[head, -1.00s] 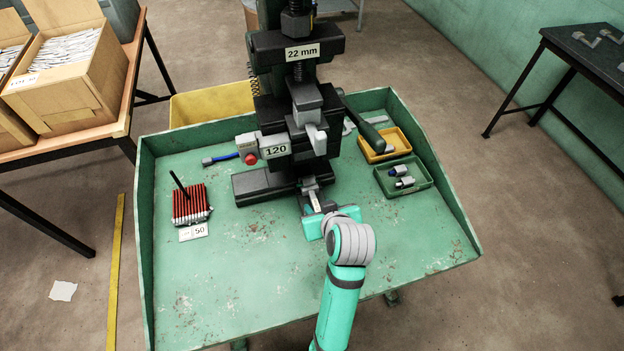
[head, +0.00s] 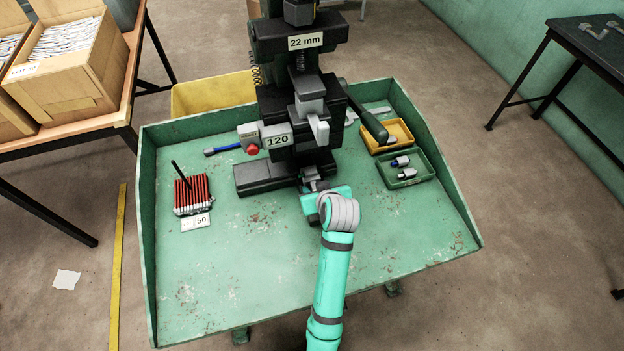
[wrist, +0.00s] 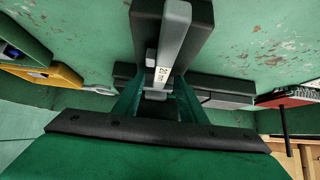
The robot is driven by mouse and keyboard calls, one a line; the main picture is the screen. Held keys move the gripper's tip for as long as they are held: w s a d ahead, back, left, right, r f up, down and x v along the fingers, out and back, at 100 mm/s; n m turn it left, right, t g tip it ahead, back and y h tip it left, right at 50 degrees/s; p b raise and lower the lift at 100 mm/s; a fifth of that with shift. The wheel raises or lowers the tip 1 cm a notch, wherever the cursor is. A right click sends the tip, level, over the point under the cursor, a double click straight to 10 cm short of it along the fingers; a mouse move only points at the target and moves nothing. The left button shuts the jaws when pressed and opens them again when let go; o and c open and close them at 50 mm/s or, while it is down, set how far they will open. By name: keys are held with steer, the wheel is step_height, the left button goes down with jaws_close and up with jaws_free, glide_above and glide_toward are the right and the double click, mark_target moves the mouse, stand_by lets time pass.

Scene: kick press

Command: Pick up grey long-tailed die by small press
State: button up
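The grey long-tailed die (wrist: 172,45) is a narrow grey bar with a small white label, lying along a black block of the small press (head: 300,110). In the wrist view, which is upside down, its tail runs away from the press. My gripper (wrist: 162,84) is at the die, with a dark green finger on each side of the bar. The fingers look open, with a small gap beside the bar, and contact is not clear. In the head view my gripper (head: 318,190) is low in front of the press and hides most of the die.
The press stands on a green tray table (head: 250,285) with raised sides. Red rods (head: 192,195) lie left; a yellow bin (head: 392,137) and a green bin (head: 418,176) with small parts stand right. A press lever (head: 366,122) juts out right. The tray front is clear.

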steer(key=shift+w+f, duration=0.1)
steer(key=shift+w, duration=0.1)
jaws_close()
